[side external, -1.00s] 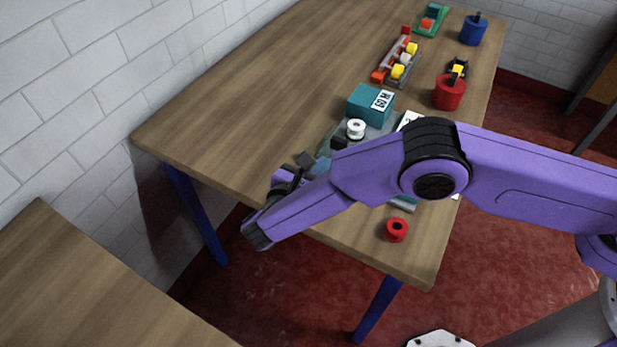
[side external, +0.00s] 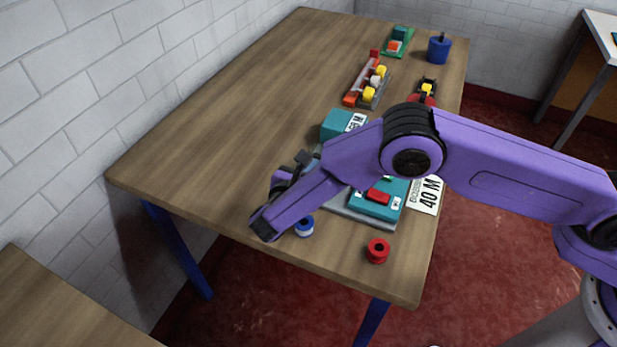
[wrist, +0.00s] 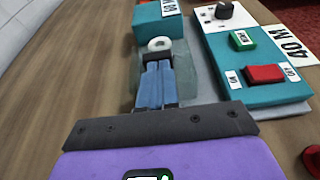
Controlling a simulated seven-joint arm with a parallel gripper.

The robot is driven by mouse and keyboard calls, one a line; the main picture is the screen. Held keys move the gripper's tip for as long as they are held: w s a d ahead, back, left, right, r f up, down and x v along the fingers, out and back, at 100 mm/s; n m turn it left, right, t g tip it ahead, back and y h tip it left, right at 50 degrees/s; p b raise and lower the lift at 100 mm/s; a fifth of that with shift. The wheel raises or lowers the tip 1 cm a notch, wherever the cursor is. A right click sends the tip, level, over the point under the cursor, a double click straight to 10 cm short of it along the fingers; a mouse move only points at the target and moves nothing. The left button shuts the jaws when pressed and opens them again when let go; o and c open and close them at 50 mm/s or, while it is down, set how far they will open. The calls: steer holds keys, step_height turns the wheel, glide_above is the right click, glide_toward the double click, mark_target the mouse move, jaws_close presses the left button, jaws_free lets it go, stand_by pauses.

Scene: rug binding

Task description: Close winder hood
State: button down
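The winder is a teal block (side external: 342,124) and a teal control panel (side external: 373,204) on a grey base, with a white spool (wrist: 158,44) between. The clear hood (wrist: 184,75) shows only as faint see-through walls around the spool in the wrist view; its angle is hard to tell. My gripper (wrist: 158,62) has two blue fingers lying side by side with only a thin line between them, so it looks shut and empty. The fingertips lie just short of the spool in that picture, overlapping the hood area; contact cannot be told. My arm hides part of the winder in the side view.
A blue-and-white spool (side external: 304,227) and a red spool (side external: 377,250) stand near the front edge. The panel has a red button (wrist: 267,73), a green switch (wrist: 242,39) and a black knob (wrist: 224,9). Other devices stand farther back. The table's left side is clear.

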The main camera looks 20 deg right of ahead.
steer(key=w+d, duration=0.4)
steer(key=shift+w+d, duration=0.2)
steer(key=shift+d, duration=0.15)
steer(key=s+a, duration=0.3)
steer(key=a, duration=0.1)
steer(key=shift+s, duration=0.35)
steer(key=v, duration=1)
steer(key=s+d+r+m+g+y, duration=0.25)
steer(key=d+r, duration=0.25)
steer(key=d, duration=0.3)
steer(key=s+d+r+m+g+y, duration=0.2)
steer(key=s+d+r+m+g, duration=0.2)
steer(key=d, duration=0.5)
steer(key=s+d+r+m+g+y, duration=0.1)
steer(key=s+d+m+g+y, duration=0.1)
steer(key=s+d, duration=0.6)
steer(key=s+d+r+m+g+y, duration=0.1)
steer(key=s+d+m+y, duration=0.3)
steer(key=s+d, duration=0.5)
steer(key=shift+s+r+m+g, duration=0.4)
steer(key=shift+s+m, duration=0.55)
steer(key=shift+s, duration=0.25)
